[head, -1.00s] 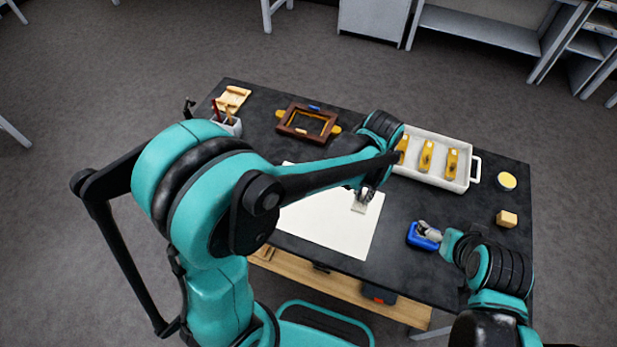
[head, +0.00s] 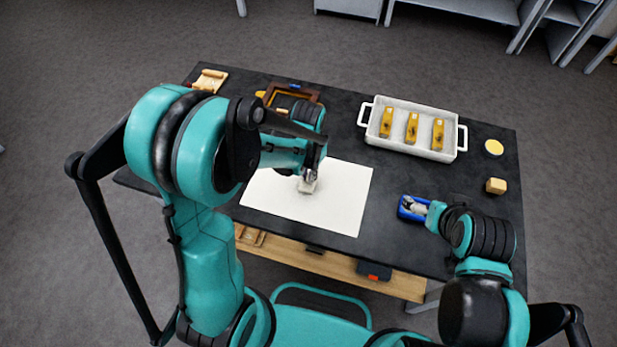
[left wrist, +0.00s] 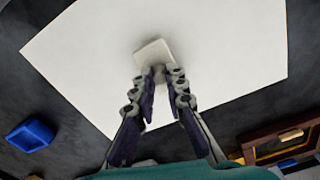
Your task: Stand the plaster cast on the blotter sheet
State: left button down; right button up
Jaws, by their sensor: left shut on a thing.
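The plaster cast (head: 307,187) is a small off-white block. My left gripper (head: 311,175) is shut on it over the left part of the blotter sheet (head: 340,208), a large white sheet flat on the dark table. In the left wrist view the cast (left wrist: 152,50) sits between the fingertips (left wrist: 160,73), with the blotter sheet (left wrist: 235,50) behind it. I cannot tell whether the cast touches the sheet. My right gripper (head: 421,208) is over a small blue tray (head: 403,211); its finger opening is too small to make out.
A white two-handled crate (head: 410,150) with yellow-brown pieces stands at the back right. A yellow disc (head: 494,147) and a wooden cube (head: 496,186) lie at the right. A brown frame (head: 305,92) and a wooden piece (head: 210,80) lie at the back left.

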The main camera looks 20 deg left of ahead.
pick_arm(q)
jog(key=shift+f, duration=0.6)
jog(key=shift+f, duration=0.1)
jog(key=c, duration=1.6)
grip_release()
jog(key=shift+o, duration=0.2)
